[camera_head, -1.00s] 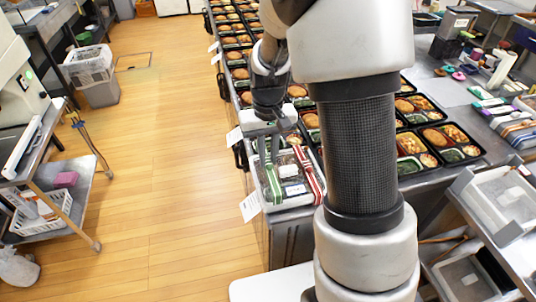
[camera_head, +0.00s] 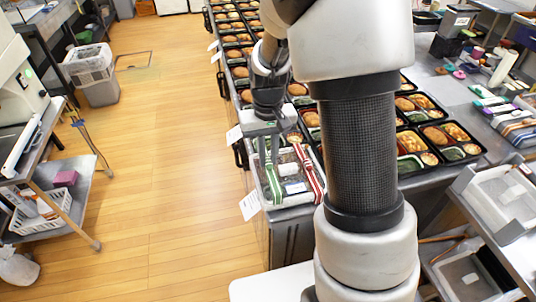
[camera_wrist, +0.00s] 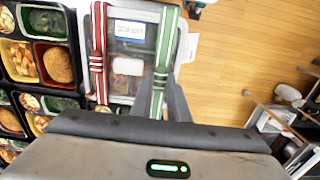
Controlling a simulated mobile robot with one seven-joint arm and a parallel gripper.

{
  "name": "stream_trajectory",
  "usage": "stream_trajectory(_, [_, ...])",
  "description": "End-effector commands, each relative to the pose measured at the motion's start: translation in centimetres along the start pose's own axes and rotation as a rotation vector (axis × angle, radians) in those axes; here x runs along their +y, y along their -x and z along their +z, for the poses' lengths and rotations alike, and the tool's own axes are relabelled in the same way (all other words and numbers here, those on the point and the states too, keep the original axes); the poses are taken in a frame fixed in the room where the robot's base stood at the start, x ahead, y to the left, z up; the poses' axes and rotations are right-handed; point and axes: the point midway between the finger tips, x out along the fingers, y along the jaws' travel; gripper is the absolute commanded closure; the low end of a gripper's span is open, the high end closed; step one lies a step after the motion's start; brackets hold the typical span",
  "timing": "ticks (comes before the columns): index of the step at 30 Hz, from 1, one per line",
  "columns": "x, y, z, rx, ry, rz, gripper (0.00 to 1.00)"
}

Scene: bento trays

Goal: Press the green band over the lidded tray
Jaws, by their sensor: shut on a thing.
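The lidded tray (camera_head: 291,203) sits at the near end of the counter, with a clear lid over dark food and a white label. The wrist view shows the tray (camera_wrist: 126,99) from above. The green band (camera_head: 272,184), green with pale stripes, runs lengthwise along the tray's left side; it is on the right in the wrist view (camera_wrist: 166,40). A red and white striped band (camera_head: 309,172) lies along the other side. My gripper (camera_wrist: 164,103) is shut on the green band at its end nearest the gripper. The fingers hide whether that end touches the lid.
Open bento trays (camera_head: 438,137) with food fill the counter beside and behind the lidded tray. More folded bands (camera_head: 515,120) lie at the right. A white paper tag (camera_head: 250,206) hangs at the counter's left edge.

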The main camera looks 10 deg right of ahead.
Motion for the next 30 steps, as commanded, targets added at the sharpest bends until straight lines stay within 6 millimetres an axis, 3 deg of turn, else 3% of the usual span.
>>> stream_trajectory(14, [0.0,-0.1,0.0,0.000,0.000,0.000,1.00])
stream_trajectory(30, [0.0,-1.7,0.0,0.001,0.000,0.000,1.00])
